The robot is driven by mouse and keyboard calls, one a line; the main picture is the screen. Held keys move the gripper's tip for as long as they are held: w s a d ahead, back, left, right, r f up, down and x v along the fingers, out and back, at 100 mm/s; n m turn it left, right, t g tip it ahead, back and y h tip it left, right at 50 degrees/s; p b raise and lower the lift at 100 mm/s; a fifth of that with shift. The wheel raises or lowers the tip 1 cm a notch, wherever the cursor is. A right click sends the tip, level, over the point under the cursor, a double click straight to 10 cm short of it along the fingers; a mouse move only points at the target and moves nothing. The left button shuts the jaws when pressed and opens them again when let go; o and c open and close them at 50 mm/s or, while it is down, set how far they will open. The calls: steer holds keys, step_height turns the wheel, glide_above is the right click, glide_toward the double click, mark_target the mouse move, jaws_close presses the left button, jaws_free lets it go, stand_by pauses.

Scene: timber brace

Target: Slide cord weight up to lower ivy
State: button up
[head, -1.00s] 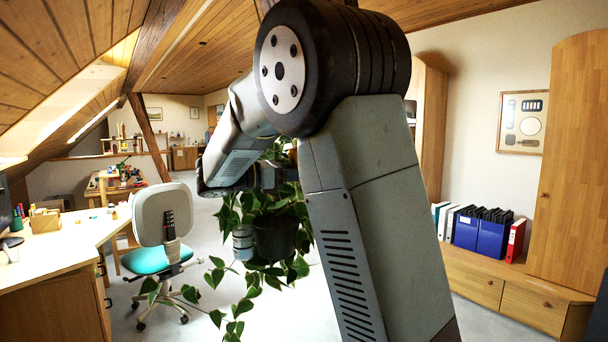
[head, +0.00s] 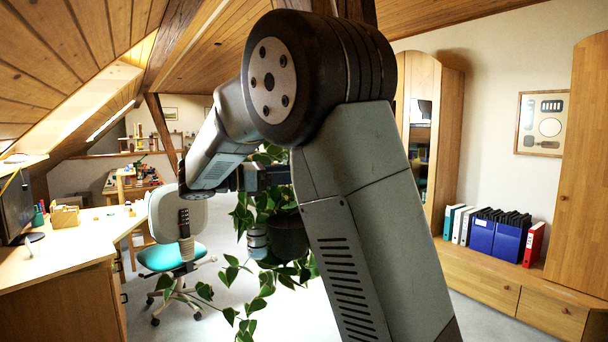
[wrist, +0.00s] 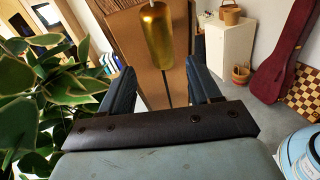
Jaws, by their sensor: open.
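A brass-coloured cylinder (wrist: 155,35), seemingly the cord weight, hangs in the wrist view just ahead of my open gripper (wrist: 159,68). Its lower end shows in line with the gap between the fingertips; I cannot tell whether it is between them. In the head view my gripper (head: 264,178) is in front of the upper ivy leaves. I cannot make out the weight there.
A pale blue round thing (wrist: 301,153) is at the wrist view's lower right. A desk (head: 70,250) and teal chair (head: 172,257) stand left. A low cabinet (head: 490,285) with binders stands right.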

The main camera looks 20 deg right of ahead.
steer(key=a, duration=0.7)
